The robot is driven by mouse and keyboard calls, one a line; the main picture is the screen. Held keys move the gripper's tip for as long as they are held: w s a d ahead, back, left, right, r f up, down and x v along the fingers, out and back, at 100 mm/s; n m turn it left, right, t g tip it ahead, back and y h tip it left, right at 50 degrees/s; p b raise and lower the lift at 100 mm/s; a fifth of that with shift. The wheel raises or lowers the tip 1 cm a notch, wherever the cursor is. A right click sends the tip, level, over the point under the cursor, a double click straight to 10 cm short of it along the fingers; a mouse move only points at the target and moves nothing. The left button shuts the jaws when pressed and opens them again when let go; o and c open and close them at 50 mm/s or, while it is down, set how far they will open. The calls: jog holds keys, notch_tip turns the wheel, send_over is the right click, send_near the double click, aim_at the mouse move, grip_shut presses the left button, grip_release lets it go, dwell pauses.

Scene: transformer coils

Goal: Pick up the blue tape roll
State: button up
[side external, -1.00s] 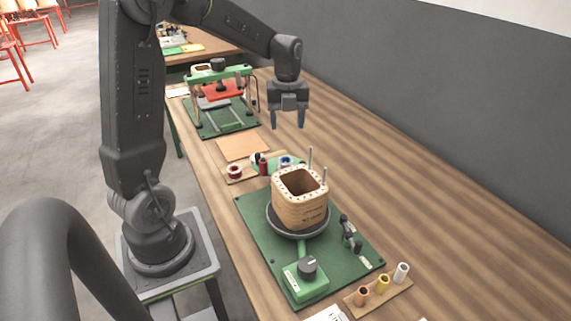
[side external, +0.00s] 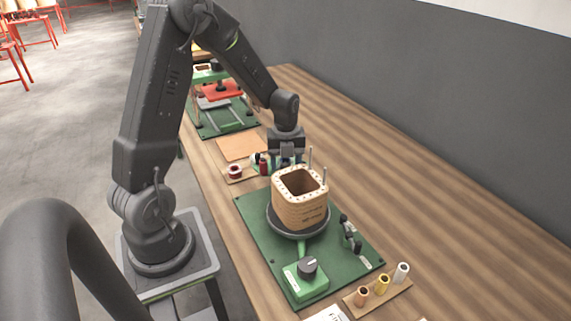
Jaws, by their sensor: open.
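My gripper (side external: 286,160) points down and is open, low over the small parts board behind the wooden coil former. The blue tape roll stood at this spot in the earlier view. Now it is mostly hidden behind my gripper and the former, and I cannot clearly tell its blue from the bluish fingers. I cannot tell whether the fingers are around the roll or just above it.
The square coil former (side external: 300,205) with two upright rods stands on a green base (side external: 262,235) just in front of my gripper. A red-and-white spool (side external: 235,171) and a dark red bottle (side external: 263,165) are to the left. Bare table lies to the right.

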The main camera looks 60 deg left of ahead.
aim_at(281, 160)
jog(key=shift+c, duration=0.5)
jog(key=c, duration=0.6)
jog(key=shift+r, duration=0.55)
jog(key=r, duration=0.2)
jog(key=s+a+r, duration=0.1)
jog(key=shift+r, duration=0.4)
jog(key=s+a+r, duration=0.4)
jog(key=s, duration=0.1)
jog(key=s+a+r, duration=0.2)
jog(key=s, duration=0.1)
jog(key=shift+s+a, duration=0.1)
